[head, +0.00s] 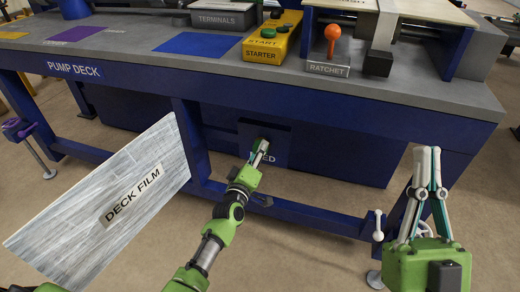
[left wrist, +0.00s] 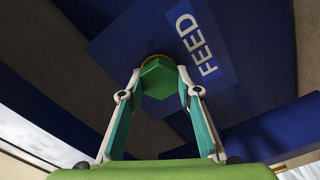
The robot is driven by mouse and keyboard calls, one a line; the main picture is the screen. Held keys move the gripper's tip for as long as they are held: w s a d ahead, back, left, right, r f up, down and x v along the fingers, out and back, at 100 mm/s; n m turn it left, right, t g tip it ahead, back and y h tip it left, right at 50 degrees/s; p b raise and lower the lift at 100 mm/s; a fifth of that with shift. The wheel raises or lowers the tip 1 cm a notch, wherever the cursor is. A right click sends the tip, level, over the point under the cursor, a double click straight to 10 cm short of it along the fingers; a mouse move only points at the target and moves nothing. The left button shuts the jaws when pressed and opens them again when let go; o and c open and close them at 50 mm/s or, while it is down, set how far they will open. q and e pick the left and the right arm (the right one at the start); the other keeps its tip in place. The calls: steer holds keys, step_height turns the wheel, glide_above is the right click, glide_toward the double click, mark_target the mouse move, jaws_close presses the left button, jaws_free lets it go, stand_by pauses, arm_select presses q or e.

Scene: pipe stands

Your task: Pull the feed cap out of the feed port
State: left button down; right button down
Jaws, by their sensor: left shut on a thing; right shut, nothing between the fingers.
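The feed cap (left wrist: 158,80) is a green hexagonal piece in the left wrist view, at the dark blue panel beside the white FEED label (left wrist: 197,45). A thin orange-brown rim (left wrist: 152,57) shows behind its far edge. Its seating depth cannot be told. My left gripper (head: 262,150) reaches under the deck to the FEED panel (head: 277,140), and its fingers are shut on the cap's two sides. In the head view the gripper mostly hides the cap. My right gripper (head: 427,152) is shut and empty, pointing up at the right, away from the panel.
The pump deck (head: 120,47) overhangs the panel, with a blue lower rail (head: 310,218) below. A DECK FILM sheet (head: 110,200) stands at the left. On the deck are a yellow starter box (head: 268,47) and a ratchet with an orange knob (head: 332,33).

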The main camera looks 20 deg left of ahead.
steer(key=shift+w, duration=0.1)
arm_select(q)
steer(key=shift+s+p, duration=0.4)
steer(key=shift+s, duration=0.2)
arm_select(e)
steer(key=shift+w+a+f+g+h, duration=0.1)
steer(key=shift+w+f+g+h, duration=0.15)
steer(key=shift+w+f+g, duration=0.4)
steer(key=shift+w+a+f+g+h, duration=0.1)
steer(key=shift+w+f+g+h, duration=0.2)
steer(key=shift+w+f, duration=0.4)
arm_select(q)
steer(key=shift+s, duration=0.1)
arm_select(e)
steer(key=shift+f, duration=0.25)
